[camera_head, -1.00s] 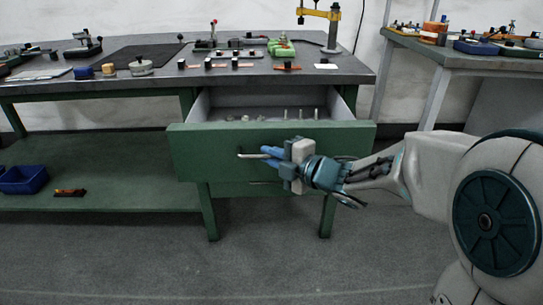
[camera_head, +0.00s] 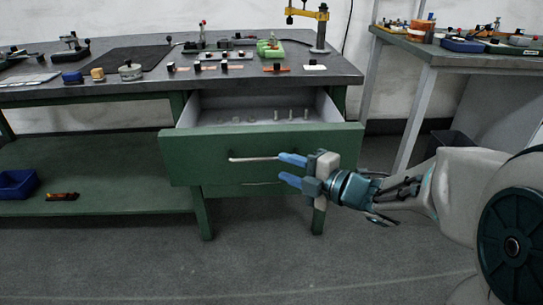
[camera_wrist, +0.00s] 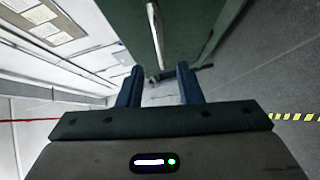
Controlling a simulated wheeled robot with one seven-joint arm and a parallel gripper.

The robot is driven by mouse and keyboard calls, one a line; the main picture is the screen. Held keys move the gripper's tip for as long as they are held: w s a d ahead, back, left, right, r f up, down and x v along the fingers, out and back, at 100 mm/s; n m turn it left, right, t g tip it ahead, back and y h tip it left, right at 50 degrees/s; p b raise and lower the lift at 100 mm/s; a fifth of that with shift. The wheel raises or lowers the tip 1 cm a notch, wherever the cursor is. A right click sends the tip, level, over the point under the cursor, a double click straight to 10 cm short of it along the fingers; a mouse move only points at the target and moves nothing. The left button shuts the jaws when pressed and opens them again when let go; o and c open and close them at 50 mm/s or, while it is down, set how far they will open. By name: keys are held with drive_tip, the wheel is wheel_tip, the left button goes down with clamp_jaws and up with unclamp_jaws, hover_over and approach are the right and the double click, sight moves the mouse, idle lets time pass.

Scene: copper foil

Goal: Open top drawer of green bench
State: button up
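The top drawer (camera_head: 205,150) of the green bench (camera_head: 60,160) is pulled out. Its grey inside shows, with several small upright metal pieces in it. The drawer's handle (camera_head: 252,159) is a light metal bar on the green front; it also shows in the wrist view (camera_wrist: 155,35). My gripper (camera_head: 291,170) is in front of the right half of the drawer front. Its two blue fingers are apart with nothing between them, near the right end of the handle. In the wrist view the open fingers (camera_wrist: 159,75) point toward the green front, and the handle lies beyond their tips.
Tools and small parts stand on the grey bench top, with a yellow press (camera_head: 318,25) at the back right. A second bench (camera_head: 455,58) stands at the right. A blue bin (camera_head: 17,184) sits on the lower shelf. The floor in front is clear.

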drive_tip(key=p+v, duration=0.1)
drive_tip(key=v, duration=0.4)
drive_tip(key=shift+s+d, duration=0.2)
drive_tip(key=shift+d, duration=0.15)
drive_tip(key=w+d+r+m+t+h+p, duration=0.3)
drive_tip(key=d+r+m+h+p, duration=0.95)
drive_tip(key=r+m+p, duration=0.35)
drive_tip(key=s+a+r+m+g+p, duration=0.1)
drive_tip(key=s+r+m+g+p, duration=0.3)
drive_tip(key=s+p, duration=0.4)
drive_tip(key=s+a+r+m+g+p, duration=0.2)
drive_tip(key=s+r+m+g+p, duration=0.2)
drive_tip(key=s+m+g+p, duration=0.2)
drive_tip(key=s+m+p, duration=0.1)
drive_tip(key=s, duration=0.1)
drive_tip(key=shift+s+r+p, duration=0.3)
drive_tip(key=shift+s+p, duration=0.05)
drive_tip(key=shift+p, duration=0.05)
